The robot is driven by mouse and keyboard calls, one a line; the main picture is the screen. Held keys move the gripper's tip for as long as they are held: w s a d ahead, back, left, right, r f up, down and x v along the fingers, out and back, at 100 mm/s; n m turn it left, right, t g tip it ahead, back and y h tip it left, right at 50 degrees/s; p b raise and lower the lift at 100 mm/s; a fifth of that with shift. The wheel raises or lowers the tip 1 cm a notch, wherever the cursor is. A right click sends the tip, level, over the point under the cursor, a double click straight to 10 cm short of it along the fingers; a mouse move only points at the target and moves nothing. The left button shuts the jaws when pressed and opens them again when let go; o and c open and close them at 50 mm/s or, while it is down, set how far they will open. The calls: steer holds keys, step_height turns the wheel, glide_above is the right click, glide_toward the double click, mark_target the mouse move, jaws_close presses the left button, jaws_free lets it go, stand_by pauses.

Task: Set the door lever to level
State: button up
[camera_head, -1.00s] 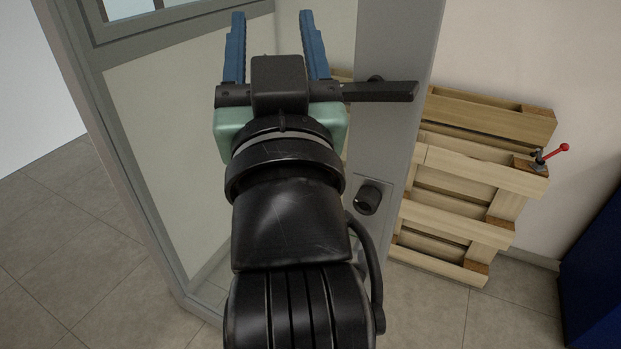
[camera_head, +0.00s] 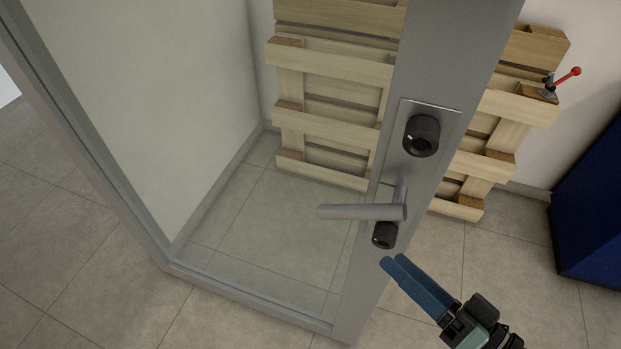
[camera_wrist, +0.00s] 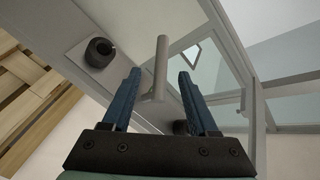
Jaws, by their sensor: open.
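The grey door lever (camera_head: 355,212) sticks out from the door's metal stile (camera_head: 432,75). It points left over the glass and lies almost flat across the head picture. A black round knob (camera_head: 421,136) is above it and a smaller black cylinder (camera_head: 384,235) just below it. My gripper (camera_head: 394,262) is below the lever, its blue fingers pointing up and left, apart from the lever. In the wrist view my gripper (camera_wrist: 159,82) is open, and the lever (camera_wrist: 161,62) shows in the gap between its fingers; how far beyond them I cannot tell.
Wooden pallets (camera_head: 330,68) lean on the wall behind the door. A red-knobbed toggle clamp (camera_head: 562,80) sits on one. A dark blue cabinet (camera_head: 592,215) stands at the right. Tiled floor (camera_head: 490,285) in front of the pallets is clear.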

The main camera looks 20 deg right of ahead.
mark_target(346, 213)
steer(key=p+x, duration=0.1)
steer(key=x, duration=0.5)
steer(key=p+x, duration=0.1)
steer(key=x, duration=0.5)
steer(key=shift+w+r, duration=0.1)
steer(key=shift+r, duration=0.1)
jaws_close()
stand_by(1.1)
